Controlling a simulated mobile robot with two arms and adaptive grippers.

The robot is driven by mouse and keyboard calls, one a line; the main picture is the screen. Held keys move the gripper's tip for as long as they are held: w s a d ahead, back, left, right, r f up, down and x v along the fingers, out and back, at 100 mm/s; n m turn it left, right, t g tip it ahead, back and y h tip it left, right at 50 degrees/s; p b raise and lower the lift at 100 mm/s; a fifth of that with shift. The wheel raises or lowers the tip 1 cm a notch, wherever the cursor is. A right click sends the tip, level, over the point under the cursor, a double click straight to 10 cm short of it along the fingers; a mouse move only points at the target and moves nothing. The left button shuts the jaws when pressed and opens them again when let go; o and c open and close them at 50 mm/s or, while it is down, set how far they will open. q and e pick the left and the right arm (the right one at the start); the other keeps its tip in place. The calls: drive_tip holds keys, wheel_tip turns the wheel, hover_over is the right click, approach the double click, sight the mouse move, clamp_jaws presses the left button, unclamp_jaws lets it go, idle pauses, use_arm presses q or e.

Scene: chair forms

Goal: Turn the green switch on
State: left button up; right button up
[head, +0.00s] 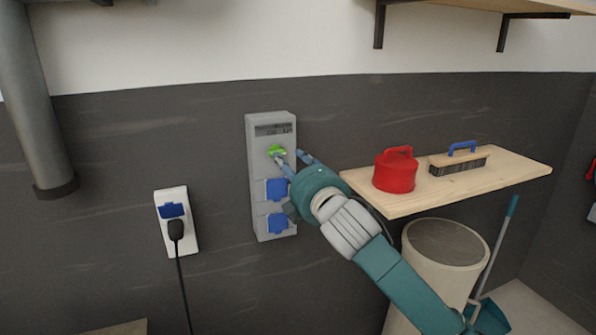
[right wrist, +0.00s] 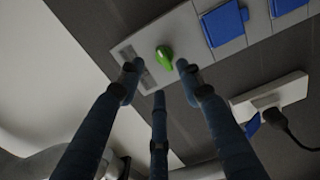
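The green switch (head: 275,150) is a small knob near the top of a grey wall box (head: 257,200). In the right wrist view the green switch (right wrist: 165,57) shows between and beyond the fingertips. My right gripper (head: 292,158) is open in front of the box, with its fingertips close to the switch. In the right wrist view the fingers of my right gripper (right wrist: 158,72) are spread apart with nothing held between them. I cannot tell whether a fingertip touches the switch. My left gripper is not in view.
Blue socket covers (head: 276,189) sit below the switch. A white outlet (head: 176,205) with a black plug is to the left. A wooden shelf (head: 500,178) at right holds a red canister (head: 395,172) and a brush (head: 458,160). A bin (head: 440,260) stands below.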

drive_tip(key=v, duration=0.4)
drive_tip(key=shift+s+d, duration=0.15)
drive_tip(key=shift+s, duration=0.15)
